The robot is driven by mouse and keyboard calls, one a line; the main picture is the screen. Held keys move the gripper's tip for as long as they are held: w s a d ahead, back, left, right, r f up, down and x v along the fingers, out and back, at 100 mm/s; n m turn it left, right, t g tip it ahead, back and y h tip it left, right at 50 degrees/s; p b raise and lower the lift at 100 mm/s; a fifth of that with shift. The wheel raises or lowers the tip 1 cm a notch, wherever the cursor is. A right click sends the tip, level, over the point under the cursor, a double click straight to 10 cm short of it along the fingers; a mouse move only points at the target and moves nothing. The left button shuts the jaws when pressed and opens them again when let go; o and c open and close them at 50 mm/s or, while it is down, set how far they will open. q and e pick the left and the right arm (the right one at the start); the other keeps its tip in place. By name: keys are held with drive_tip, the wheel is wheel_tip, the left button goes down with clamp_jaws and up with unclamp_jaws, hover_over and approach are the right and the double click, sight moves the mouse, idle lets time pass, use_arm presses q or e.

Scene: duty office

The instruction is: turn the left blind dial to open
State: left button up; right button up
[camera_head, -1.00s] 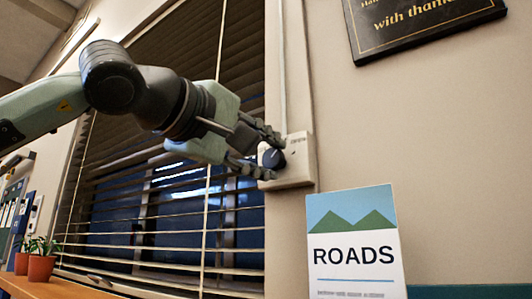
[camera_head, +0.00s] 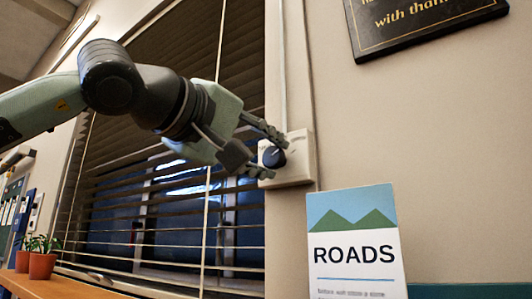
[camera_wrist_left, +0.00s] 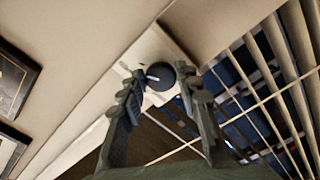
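The blind dial (camera_head: 273,156) is a dark round knob on a white wall box (camera_head: 299,163) at the right edge of the window. It also shows in the left wrist view (camera_wrist_left: 160,76), with a pale pointer mark on its face. My left gripper (camera_head: 272,155) is at the dial, its two fingers apart, one above and one below it in the head view. In the left wrist view the fingers (camera_wrist_left: 158,88) stand on either side of the dial; a gap shows at the left finger. Contact at the right finger is unclear. My right gripper is not in view.
The window blind (camera_head: 150,200) has gaps between its lower slats, with dark blue behind. A ROADS booklet (camera_head: 355,245) stands below and right of the box. A dark plaque (camera_head: 425,25) hangs above. Potted plants (camera_head: 42,264) stand on a wooden ledge at lower left.

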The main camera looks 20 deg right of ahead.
use_arm(q)
drive_tip(key=o, duration=0.3)
drive_tip(key=shift+o, duration=0.2)
drive_tip(key=v, duration=1.2)
drive_tip(key=shift+s, duration=0.1)
